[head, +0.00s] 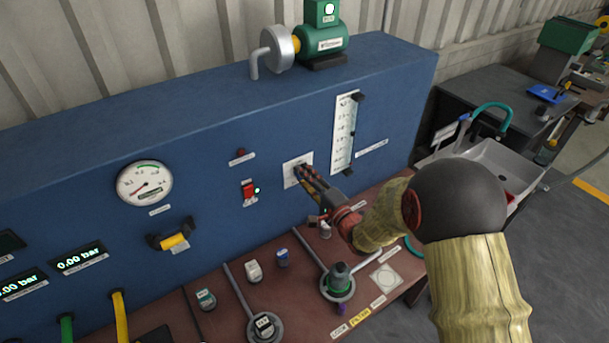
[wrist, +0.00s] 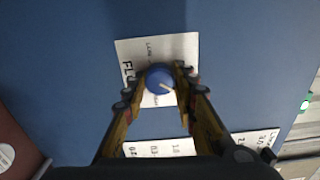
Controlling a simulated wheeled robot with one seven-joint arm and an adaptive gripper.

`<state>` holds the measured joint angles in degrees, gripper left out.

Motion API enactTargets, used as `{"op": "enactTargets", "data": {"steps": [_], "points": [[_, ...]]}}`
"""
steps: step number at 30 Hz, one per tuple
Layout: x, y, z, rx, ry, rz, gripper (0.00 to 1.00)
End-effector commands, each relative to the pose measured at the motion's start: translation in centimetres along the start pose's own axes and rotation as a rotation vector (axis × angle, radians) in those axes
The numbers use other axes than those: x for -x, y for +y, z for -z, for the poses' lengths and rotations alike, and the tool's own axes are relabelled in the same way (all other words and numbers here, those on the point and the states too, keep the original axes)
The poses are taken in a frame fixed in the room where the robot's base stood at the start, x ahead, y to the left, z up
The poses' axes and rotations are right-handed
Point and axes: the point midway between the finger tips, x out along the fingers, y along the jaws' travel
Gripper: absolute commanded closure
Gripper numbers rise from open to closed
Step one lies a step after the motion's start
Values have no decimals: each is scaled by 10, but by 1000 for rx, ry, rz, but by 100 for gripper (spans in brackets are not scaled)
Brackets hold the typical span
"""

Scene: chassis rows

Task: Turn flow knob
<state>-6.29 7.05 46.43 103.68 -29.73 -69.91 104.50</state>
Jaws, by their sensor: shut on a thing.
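The flow knob is a round blue knob (wrist: 160,79) with a pale pointer line, on a white label plate (wrist: 127,48) fixed to the blue panel. In the wrist view my gripper (wrist: 160,82) has one finger on each side of the knob, shut on it. In the head view my gripper (head: 299,171) reaches the white plate (head: 289,179) on the panel front, and its fingers hide the knob. The pointer line slants toward the lower right in the wrist view.
A white flow scale (head: 344,133) is right of the plate. Below, the brown bench (head: 225,320) carries several small fittings. A green pump (head: 322,43) stands on top.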

Motion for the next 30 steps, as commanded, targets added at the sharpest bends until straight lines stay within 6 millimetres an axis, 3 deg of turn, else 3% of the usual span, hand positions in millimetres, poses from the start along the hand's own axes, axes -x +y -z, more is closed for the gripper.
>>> {"op": "enactTargets", "data": {"steps": [18,19,30], "points": [[0,1,1,-42,2,-1,98],[0,1,1,-42,2,-1,71],[0,0,0,-41,1,-1,54]]}}
